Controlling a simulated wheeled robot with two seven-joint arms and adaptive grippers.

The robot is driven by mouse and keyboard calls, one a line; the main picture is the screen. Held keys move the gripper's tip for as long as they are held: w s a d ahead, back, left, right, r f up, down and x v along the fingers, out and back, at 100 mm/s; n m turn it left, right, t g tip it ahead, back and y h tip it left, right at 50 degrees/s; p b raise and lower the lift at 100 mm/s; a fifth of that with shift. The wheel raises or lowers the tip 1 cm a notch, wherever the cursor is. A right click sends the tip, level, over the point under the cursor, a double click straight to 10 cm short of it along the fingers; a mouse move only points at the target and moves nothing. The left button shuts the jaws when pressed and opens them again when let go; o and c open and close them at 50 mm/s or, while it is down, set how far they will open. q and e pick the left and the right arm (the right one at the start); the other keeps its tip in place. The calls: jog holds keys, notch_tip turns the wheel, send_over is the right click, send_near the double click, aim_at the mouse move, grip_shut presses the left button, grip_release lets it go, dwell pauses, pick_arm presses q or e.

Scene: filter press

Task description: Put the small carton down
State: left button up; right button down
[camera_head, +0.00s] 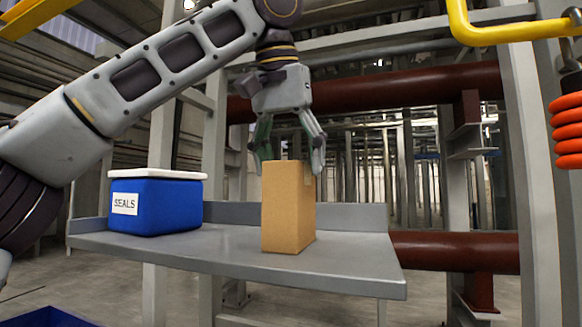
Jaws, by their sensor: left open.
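The small carton (286,208) is a plain brown box standing upright on the grey metal shelf (350,268), right of the shelf's middle. My left gripper (291,160) points down over the carton's top from above. Its fingers are spread, one at each side of the carton's upper end, and it is open. I cannot tell whether the fingertips touch the carton. My right gripper is not in view.
A blue box with a white lid and a "SEALS" label (125,204) stands on the shelf to the left. The shelf is bare right of the carton. A yellow bar (500,32) and an orange coil (566,130) hang at right. A blue bin's edge (45,316) shows at lower left.

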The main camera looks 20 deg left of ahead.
pick_arm(q)
jog(key=shift+v, duration=3)
jog(key=shift+f, duration=0.1)
jog(key=shift+s, duration=0.1)
